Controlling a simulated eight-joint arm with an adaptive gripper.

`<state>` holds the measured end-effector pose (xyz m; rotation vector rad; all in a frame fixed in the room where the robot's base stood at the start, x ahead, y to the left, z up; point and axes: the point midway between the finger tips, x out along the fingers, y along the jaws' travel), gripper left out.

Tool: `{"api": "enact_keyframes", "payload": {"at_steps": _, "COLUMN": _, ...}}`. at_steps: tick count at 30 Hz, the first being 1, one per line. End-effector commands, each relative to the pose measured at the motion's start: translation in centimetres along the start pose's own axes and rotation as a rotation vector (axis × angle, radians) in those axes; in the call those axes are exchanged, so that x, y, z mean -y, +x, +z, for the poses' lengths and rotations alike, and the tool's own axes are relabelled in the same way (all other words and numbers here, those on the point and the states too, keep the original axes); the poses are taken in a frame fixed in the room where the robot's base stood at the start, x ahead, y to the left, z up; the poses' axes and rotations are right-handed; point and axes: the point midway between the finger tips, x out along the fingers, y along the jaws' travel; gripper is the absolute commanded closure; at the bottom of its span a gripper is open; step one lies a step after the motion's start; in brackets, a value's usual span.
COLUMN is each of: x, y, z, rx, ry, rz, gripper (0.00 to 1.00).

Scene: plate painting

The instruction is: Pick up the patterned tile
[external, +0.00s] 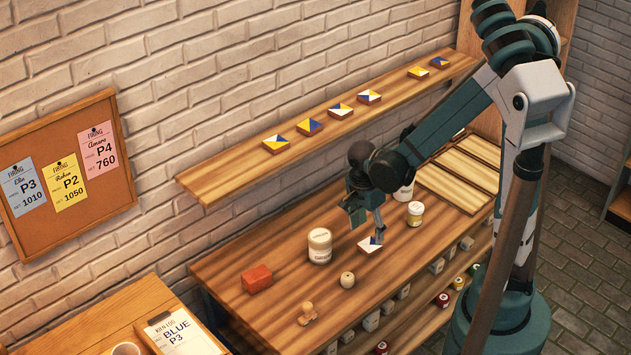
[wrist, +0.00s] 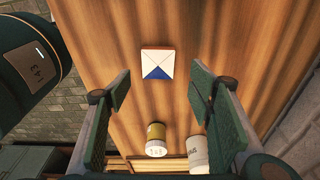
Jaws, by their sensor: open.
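The patterned tile (external: 369,245) lies flat on the wooden workbench (external: 225,267). It is white with a blue triangle. In the wrist view the tile (wrist: 157,64) sits whole and unobstructed at upper centre, ahead of the fingertips and roughly between their lines. My gripper (external: 366,228) is above the bench, just over the tile in the external view, partly covering the tile's edge. In the wrist view my gripper (wrist: 160,92) has its fingers wide apart with nothing between them.
A large cream jar (external: 320,246) stands left of the tile and a small jar (external: 415,213) to its right. A red block (external: 257,278), a small round pot (external: 347,280) and a wooden piece (external: 307,314) lie nearer. A wall shelf (external: 220,178) with several patterned tiles hangs above.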

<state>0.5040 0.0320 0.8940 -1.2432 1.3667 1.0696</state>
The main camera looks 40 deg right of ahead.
Motion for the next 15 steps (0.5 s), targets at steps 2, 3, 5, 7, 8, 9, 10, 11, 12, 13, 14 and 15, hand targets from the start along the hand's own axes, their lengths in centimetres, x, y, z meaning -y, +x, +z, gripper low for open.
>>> {"api": "enact_keyframes", "payload": {"at_steps": 2, "x": 0.01, "y": 0.55, "z": 0.02, "rx": 0.0, "ry": 0.0, "rz": 0.0, "gripper": 0.48}}
{"api": "enact_keyframes", "payload": {"at_steps": 3, "x": 0.02, "y": 0.68, "z": 0.02, "rx": 0.0, "ry": 0.0, "rz": 0.0, "gripper": 0.48}}
{"api": "enact_keyframes", "payload": {"at_steps": 5, "x": 0.02, "y": 0.78, "z": 0.02, "rx": 0.0, "ry": 0.0, "rz": 0.0, "gripper": 0.48}}
{"api": "enact_keyframes", "payload": {"at_steps": 7, "x": 0.02, "y": 0.79, "z": 0.02, "rx": 0.0, "ry": 0.0, "rz": 0.0, "gripper": 0.48}}
{"api": "enact_keyframes", "payload": {"at_steps": 8, "x": 0.01, "y": 0.78, "z": 0.02, "rx": 0.0, "ry": 0.0, "rz": 0.0, "gripper": 0.48}}
{"api": "enact_keyframes", "payload": {"at_steps": 9, "x": 0.01, "y": 0.77, "z": 0.01, "rx": 0.0, "ry": 0.0, "rz": 0.0, "gripper": 0.48}}
{"api": "enact_keyframes", "payload": {"at_steps": 10, "x": 0.01, "y": 0.76, "z": 0.01, "rx": 0.0, "ry": 0.0, "rz": 0.0, "gripper": 0.48}}
{"api": "enact_keyframes", "payload": {"at_steps": 11, "x": 0.0, "y": 0.76, "z": 0.01, "rx": 0.0, "ry": 0.0, "rz": 0.0, "gripper": 0.48}}
{"api": "enact_keyframes", "payload": {"at_steps": 12, "x": 0.0, "y": 0.76, "z": 0.02, "rx": 0.0, "ry": 0.0, "rz": 0.0, "gripper": 0.48}}
{"api": "enact_keyframes", "payload": {"at_steps": 13, "x": 0.0, "y": 0.76, "z": 0.02, "rx": 0.0, "ry": 0.0, "rz": 0.0, "gripper": 0.48}}
{"api": "enact_keyframes", "payload": {"at_steps": 14, "x": 0.0, "y": 0.78, "z": 0.02, "rx": 0.0, "ry": 0.0, "rz": 0.0, "gripper": 0.48}}
{"api": "enact_keyframes", "payload": {"at_steps": 15, "x": -0.01, "y": 0.84, "z": 0.03, "rx": 0.0, "ry": 0.0, "rz": 0.0, "gripper": 0.48}}
